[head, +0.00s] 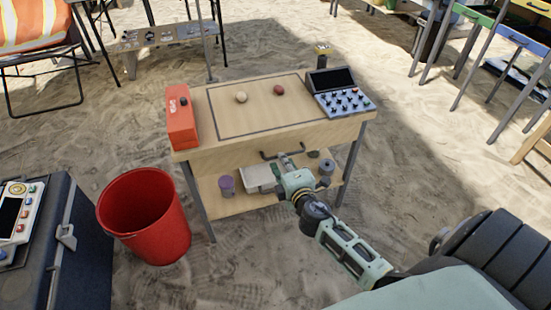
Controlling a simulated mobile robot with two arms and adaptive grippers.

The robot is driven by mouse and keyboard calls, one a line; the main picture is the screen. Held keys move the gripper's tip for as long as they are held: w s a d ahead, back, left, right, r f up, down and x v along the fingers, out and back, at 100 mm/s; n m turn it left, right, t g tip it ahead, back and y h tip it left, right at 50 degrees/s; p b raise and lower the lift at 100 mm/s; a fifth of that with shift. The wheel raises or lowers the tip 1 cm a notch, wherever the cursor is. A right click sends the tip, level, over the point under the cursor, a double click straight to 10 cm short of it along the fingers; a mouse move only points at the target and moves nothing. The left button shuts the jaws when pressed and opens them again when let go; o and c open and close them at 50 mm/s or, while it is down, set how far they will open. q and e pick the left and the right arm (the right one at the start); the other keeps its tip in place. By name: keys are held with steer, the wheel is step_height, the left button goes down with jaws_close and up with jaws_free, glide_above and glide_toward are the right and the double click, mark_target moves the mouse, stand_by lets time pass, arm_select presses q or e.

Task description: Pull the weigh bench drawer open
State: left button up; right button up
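The weigh bench (215,92) is a light wooden table with grey legs, standing on sand in the middle of the head view. Its drawer front (225,158) sits below the top, and the drawer looks shut. A dark bar handle (268,156) shows at the middle of the drawer front. My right gripper (285,160) is at the right part of this handle, its arm reaching in from the lower right. Its fingertips are small and overlap the handle, so I cannot tell whether they grip it. My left gripper is out of view.
On the bench are a red box (181,120), two small round objects and a grey console (338,95). The lower shelf (225,205) holds a purple cup, a white tray and a grey jar. A red bucket (145,215) and dark case (75,240) stand left.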

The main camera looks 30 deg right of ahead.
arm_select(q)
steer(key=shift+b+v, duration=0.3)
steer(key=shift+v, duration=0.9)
arm_select(e)
steer(key=shift+x, duration=2)
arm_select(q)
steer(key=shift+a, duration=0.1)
arm_select(e)
steer(key=shift+a, duration=0.1)
jaws_close()
